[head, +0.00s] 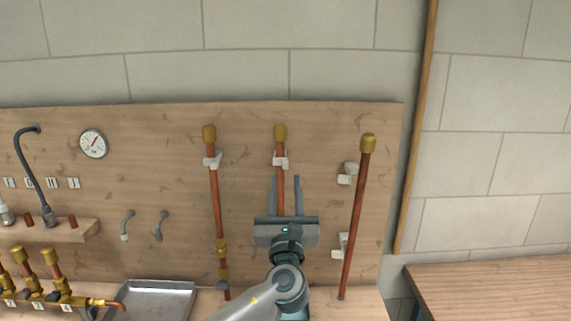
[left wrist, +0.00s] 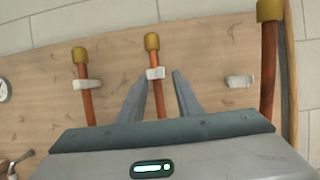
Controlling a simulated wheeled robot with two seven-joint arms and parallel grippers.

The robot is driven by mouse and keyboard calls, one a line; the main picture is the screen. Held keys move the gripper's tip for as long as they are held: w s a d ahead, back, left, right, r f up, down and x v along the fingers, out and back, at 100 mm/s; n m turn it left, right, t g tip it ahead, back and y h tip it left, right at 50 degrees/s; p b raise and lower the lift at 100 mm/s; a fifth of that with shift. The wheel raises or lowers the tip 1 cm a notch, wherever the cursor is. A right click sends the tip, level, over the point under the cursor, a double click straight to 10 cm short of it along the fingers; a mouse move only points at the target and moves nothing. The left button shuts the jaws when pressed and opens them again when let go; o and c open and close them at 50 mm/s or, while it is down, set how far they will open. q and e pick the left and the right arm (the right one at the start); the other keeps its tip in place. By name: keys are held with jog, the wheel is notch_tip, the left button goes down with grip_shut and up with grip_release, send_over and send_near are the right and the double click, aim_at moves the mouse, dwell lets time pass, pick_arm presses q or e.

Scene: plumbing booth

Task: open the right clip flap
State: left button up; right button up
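Three upright copper pipes with brass caps stand at the wooden board. At the right, a white upper clip (head: 347,174) and a white lower clip (head: 340,243) are on the board, left of the leaning right pipe (head: 358,215). The upper one also shows in the left wrist view (left wrist: 240,81), apart from the pipe; I cannot tell how its flap stands. A white clip (head: 281,161) sits at the middle pipe (head: 280,185), another clip (head: 212,162) at the left pipe (head: 214,195). My left gripper (head: 285,182) is open and empty, its fingers pointing at the middle pipe below its clip. My right gripper is not in view.
A metal tray (head: 155,288) lies at the lower left, near brass valves (head: 50,275). A gauge (head: 93,143) and a dark hose (head: 24,165) are on the board's left. A wooden bench (head: 490,285) is at the right. The board between middle and right pipes is mostly clear.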

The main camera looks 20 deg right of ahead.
aim_at(285, 165)
pick_arm(q)
jog(key=shift+p+x, duration=0.7)
jog(key=shift+x, duration=2.25)
grip_shut()
